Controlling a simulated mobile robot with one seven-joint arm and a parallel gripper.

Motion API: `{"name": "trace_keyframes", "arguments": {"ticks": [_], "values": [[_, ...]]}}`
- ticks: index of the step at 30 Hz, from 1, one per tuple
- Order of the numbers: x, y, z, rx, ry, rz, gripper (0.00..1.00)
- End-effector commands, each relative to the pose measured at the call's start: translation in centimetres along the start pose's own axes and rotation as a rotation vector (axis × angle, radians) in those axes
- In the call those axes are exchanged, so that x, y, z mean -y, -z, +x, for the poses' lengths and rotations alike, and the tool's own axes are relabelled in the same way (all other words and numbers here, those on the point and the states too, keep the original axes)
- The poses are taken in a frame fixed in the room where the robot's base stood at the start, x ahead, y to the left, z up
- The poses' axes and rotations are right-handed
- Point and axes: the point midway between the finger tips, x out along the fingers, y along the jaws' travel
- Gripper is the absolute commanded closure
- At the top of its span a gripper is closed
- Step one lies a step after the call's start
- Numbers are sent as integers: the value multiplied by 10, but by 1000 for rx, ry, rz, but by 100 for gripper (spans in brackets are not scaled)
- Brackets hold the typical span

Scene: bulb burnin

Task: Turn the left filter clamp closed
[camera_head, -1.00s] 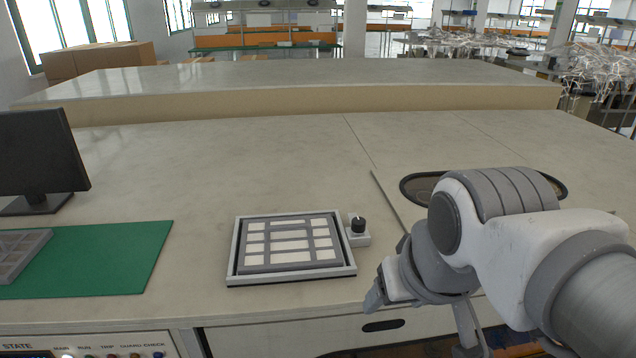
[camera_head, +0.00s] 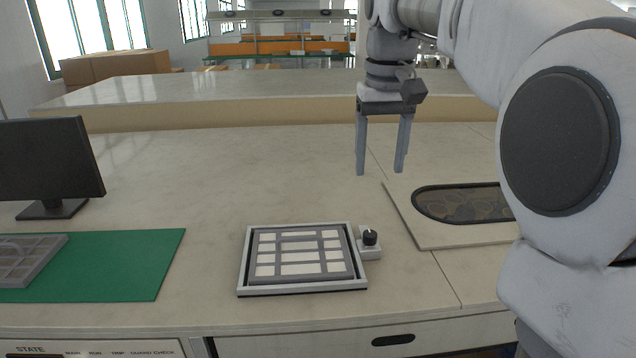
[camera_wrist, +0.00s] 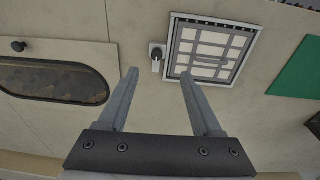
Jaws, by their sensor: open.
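A small black knob (camera_head: 370,237) stands on a pale block at the right side of the framed grid panel (camera_head: 243,268). It looks like a clamp, but no label shows. In the wrist view the same knob (camera_wrist: 157,53) lies just beyond the gap between my fingertips. My gripper (camera_head: 380,173) is open and empty, pointing down above the bench, behind the knob in the head view. In the wrist view my gripper (camera_wrist: 160,73) has its two fingers wide apart, touching nothing. Whether the knob is turned open or closed I cannot tell.
A pale plate (camera_head: 440,236) with a black-rimmed oval window lies right of the knob. Another dark knob (camera_wrist: 18,46) shows beside the window. A green mat (camera_head: 130,265) with a grey tray and a monitor (camera_head: 48,160) stand left. The bench between is clear.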

Motion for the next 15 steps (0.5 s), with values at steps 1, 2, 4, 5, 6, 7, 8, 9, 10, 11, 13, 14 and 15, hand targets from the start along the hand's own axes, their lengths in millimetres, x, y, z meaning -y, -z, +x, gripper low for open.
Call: {"name": "trace_keyframes", "arguments": {"ticks": [1,2,4,5,6,7,8,9,10,11,13,14,15], "values": [[-2,12,2,19,4,2,34],[-3,17,3,29,7,2,34],[-5,28,5,50,12,3,34],[-5,31,5,58,14,4,34],[-6,35,6,66,16,5,34],[-7,38,7,73,18,5,34],[-8,40,8,78,19,6,34],[-8,43,8,82,20,7,34],[-9,44,8,87,21,7,34],[-9,45,9,90,22,8,34],[-10,46,10,92,22,8,34],[-10,46,12,93,23,8,34],[-10,45,15,94,23,8,34]]}}
